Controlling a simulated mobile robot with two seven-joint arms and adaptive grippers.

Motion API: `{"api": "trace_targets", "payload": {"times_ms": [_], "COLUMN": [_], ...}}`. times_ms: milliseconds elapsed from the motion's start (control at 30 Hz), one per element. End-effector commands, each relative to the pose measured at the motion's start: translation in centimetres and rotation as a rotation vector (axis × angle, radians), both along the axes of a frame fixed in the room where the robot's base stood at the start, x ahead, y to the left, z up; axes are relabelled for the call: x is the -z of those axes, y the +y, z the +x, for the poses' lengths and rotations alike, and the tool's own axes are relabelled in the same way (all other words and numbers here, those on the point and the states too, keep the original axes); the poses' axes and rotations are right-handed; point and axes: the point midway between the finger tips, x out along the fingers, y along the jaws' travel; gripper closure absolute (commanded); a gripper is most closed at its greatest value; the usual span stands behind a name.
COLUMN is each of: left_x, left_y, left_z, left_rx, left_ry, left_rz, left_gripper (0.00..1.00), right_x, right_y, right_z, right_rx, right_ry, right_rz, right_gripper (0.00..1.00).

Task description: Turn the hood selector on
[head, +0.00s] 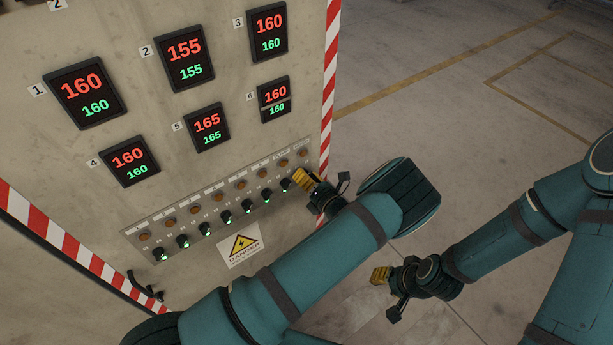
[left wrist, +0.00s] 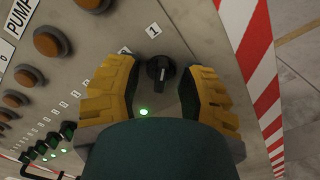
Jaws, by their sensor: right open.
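A black selector knob (left wrist: 158,76) sits at the panel's end in the left wrist view, with a "0" and a "1" printed above it. Its pale mark runs roughly upright and appears to point toward the "1". A small green light (left wrist: 143,113) glows below it. My left gripper (left wrist: 160,98) is open, with a yellow finger on each side of the knob and gaps between. In the head view, my left gripper (head: 312,183) is at the right end of the selector row and hides that knob. My right gripper (head: 385,296) is open and empty, low over the floor.
The row of selectors (head: 225,217) with green lights lies below orange lamps (head: 218,197). Several digital displays (head: 184,58) are above, and a danger sign (head: 240,244) below. Red-white striped edging (head: 329,70) borders the cabinet. Floor (head: 450,60) to the right is clear.

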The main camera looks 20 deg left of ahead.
Motion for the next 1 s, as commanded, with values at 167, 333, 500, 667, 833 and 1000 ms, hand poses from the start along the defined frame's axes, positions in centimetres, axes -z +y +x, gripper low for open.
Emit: {"api": "trace_targets", "payload": {"times_ms": [167, 333, 500, 667, 833, 1000], "left_x": [0.0, 0.0, 0.0, 0.0, 0.0, 0.0], "left_y": [-0.1, -1.4, -3.6, -5.2, -5.9, -5.9], "left_z": [-0.1, -1.0, -2.7, -4.0, -4.6, -4.6], "left_rx": [0.001, 0.004, 0.003, 0.002, -0.001, -0.001], "left_ry": [0.001, 0.001, 0.001, 0.000, 0.000, 0.000], "left_rz": [-0.001, -0.002, -0.001, -0.001, -0.001, -0.001], "left_gripper": [0.61, 0.61, 0.61, 0.61, 0.61, 0.61], "right_x": [0.0, 0.0, 0.0, 0.0, 0.0, 0.0], "right_y": [0.0, 0.0, 0.0, 0.0, 0.0, 0.0], "right_z": [0.0, 0.0, 0.0, 0.0, 0.0, 0.0], "right_rx": [0.000, 0.000, 0.000, 0.000, 0.000, 0.000], "right_ry": [0.000, 0.000, 0.000, 0.000, 0.000, 0.000], "right_rz": [0.000, 0.000, 0.000, 0.000, 0.000, 0.000], "right_gripper": [0.61, 0.61, 0.61, 0.61, 0.61, 0.61]}}
